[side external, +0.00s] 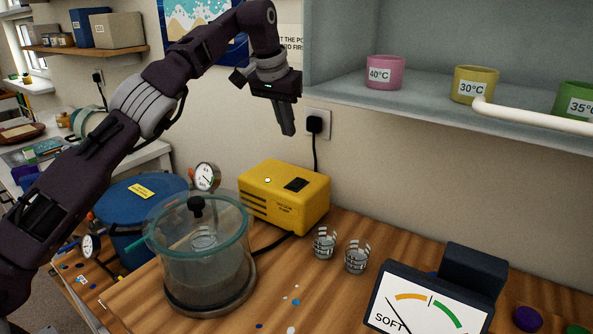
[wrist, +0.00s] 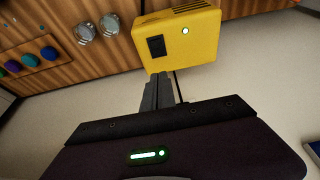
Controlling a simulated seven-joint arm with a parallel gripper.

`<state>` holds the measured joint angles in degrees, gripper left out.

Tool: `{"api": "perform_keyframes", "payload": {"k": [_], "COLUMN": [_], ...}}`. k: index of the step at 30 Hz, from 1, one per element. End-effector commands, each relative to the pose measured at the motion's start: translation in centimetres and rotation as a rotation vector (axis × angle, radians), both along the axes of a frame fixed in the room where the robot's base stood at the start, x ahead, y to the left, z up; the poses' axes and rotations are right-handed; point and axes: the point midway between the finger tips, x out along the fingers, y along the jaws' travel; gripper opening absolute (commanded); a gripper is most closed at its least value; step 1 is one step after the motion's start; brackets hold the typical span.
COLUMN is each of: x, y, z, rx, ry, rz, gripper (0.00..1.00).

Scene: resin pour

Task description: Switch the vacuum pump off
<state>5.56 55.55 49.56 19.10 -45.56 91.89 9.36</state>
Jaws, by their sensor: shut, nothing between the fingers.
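The vacuum pump is a yellow box (side external: 270,208) on the wooden bench against the wall, behind the clear chamber. A black rocker switch (side external: 296,184) sits on its top, with a small pale light (side external: 268,180) beside it. In the wrist view the pump (wrist: 190,40) shows its switch (wrist: 156,46) and a lit white-green light (wrist: 185,31). My gripper (side external: 288,130) is shut and empty, pointing down above the pump and apart from it. In the wrist view its fingertips (wrist: 161,78) appear just below the switch. Which way the switch is tipped is too small to tell.
A clear vacuum chamber (side external: 190,270) with a teal rim stands in front of the pump. Two small cups (side external: 325,244) stand to the right. A wall socket with a black plug (side external: 315,124) is behind my gripper. A shelf with coloured pots (side external: 384,73) overhangs at the right.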

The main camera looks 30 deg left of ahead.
Motion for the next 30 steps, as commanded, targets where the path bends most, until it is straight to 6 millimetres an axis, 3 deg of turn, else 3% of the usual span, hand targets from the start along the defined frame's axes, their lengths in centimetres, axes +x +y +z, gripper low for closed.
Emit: {"api": "perform_keyframes", "payload": {"k": [7,21,30], "x": [0.4,3.4,3.8], "y": [0.0,0.0,0.0], "z": [-1.0,-10.5,-13.3], "rx": [-0.007,-0.001,0.0], "ry": [0.0,0.004,0.001], "rz": [0.006,0.002,0.001], "gripper": [0.0,0.0,0.0]}}
